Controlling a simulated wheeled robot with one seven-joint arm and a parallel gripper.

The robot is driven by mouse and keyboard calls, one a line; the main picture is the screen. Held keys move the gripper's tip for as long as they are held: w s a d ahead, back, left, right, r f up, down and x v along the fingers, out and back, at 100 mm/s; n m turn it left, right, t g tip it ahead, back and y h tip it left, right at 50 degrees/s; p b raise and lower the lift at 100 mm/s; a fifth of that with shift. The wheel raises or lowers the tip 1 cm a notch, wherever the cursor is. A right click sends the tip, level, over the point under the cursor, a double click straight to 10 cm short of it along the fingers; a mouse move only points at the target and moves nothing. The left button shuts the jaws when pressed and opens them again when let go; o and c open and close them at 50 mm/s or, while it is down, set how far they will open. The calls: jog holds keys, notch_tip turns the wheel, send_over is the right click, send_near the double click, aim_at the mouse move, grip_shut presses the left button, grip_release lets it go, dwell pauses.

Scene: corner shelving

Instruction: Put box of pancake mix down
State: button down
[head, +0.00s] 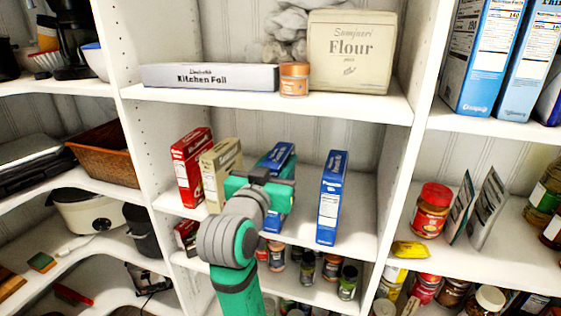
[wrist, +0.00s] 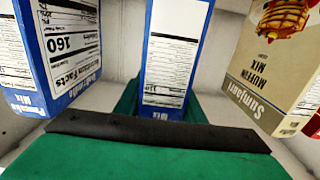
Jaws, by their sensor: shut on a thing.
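My gripper (head: 266,188) reaches into the middle shelf and is shut on a blue box of pancake mix (head: 277,157). The held box is upright and partly hidden behind my gripper and arm. In the wrist view the held box (wrist: 172,55) shows its nutrition panel, with green fingers of my gripper (wrist: 160,106) at both sides. I cannot tell whether its base touches the shelf. A second blue pancake mix box (head: 332,197) stands upright to the right, apart from it; it also shows at the left of the wrist view (wrist: 62,55).
A beige muffin mix box (head: 220,172) and a red box (head: 191,167) stand left of the held box. The middle shelf (head: 360,220) has free room right of the second blue box. A shelf with a flour box (head: 350,50) is above; jars stand below.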

jog(key=c, duration=1.2)
grip_release()
jog(key=shift+a, duration=0.15)
jog(key=shift+o, duration=0.2)
jog(key=shift+s+r, duration=0.15)
jog(key=v, duration=1.1)
jog(key=shift+s, duration=0.35)
jog(key=shift+a, duration=0.15)
